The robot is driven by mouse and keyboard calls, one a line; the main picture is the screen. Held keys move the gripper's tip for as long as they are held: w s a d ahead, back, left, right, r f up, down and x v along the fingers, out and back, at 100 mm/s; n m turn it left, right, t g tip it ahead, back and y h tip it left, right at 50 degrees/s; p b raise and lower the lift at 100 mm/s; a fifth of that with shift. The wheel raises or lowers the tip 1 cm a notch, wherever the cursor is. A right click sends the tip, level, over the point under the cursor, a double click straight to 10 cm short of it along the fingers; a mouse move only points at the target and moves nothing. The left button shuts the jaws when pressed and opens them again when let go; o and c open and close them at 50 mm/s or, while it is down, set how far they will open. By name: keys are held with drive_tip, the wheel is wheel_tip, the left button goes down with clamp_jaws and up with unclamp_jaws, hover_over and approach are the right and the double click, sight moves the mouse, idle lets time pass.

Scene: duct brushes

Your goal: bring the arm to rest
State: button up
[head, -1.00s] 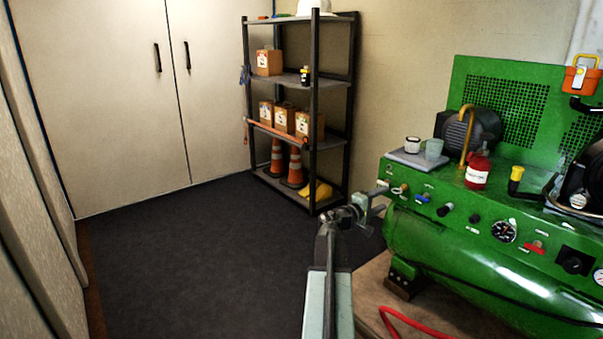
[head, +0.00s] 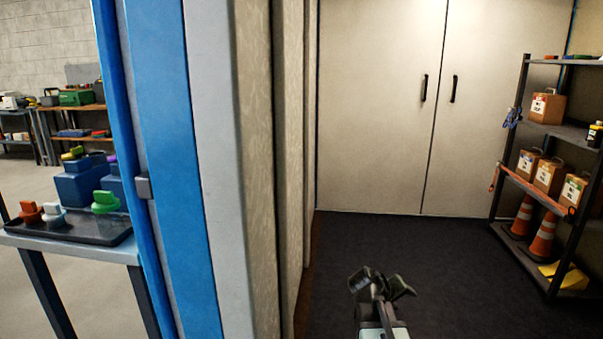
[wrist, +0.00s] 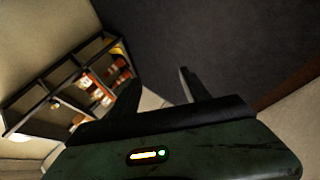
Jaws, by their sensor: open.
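My gripper (head: 382,284) shows at the bottom of the head view, right of centre, in front of the dark floor. Its jaws are apart and nothing is between them.
A shelf rack (head: 550,190) with boxes and cones stands at the right; it also shows in the wrist view (wrist: 45,97). White double doors (head: 385,110) close the back. A blue-edged wall (head: 180,170) stands at left, with a table (head: 75,250) beyond. The dark floor (head: 440,260) is clear.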

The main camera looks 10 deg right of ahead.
drive_tip(key=s+a+f+g+y+p, duration=0.1)
drive_tip(key=s+a+f+g+y, duration=0.2)
drive_tip(key=a, duration=0.5)
drive_tip(key=s+a+f+y, duration=0.1)
drive_tip(key=s+a+y, duration=0.2)
drive_tip(key=s+a, duration=0.35)
drive_tip(key=s+a+f+g+y+p, duration=0.1)
drive_tip(key=s+a+f+g+y, duration=0.15)
drive_tip(key=a, duration=0.65)
wheel_tip(320, 180, up, 37)
drive_tip(key=p, duration=3.6)
drive_tip(key=shift+m+t, duration=0.3)
drive_tip(key=shift+t, duration=0.15)
drive_tip(key=shift+w+f+y, duration=0.1)
drive_tip(key=shift+f+y, duration=0.1)
drive_tip(key=shift+y, duration=0.05)
drive_tip(key=shift+c, duration=0.3)
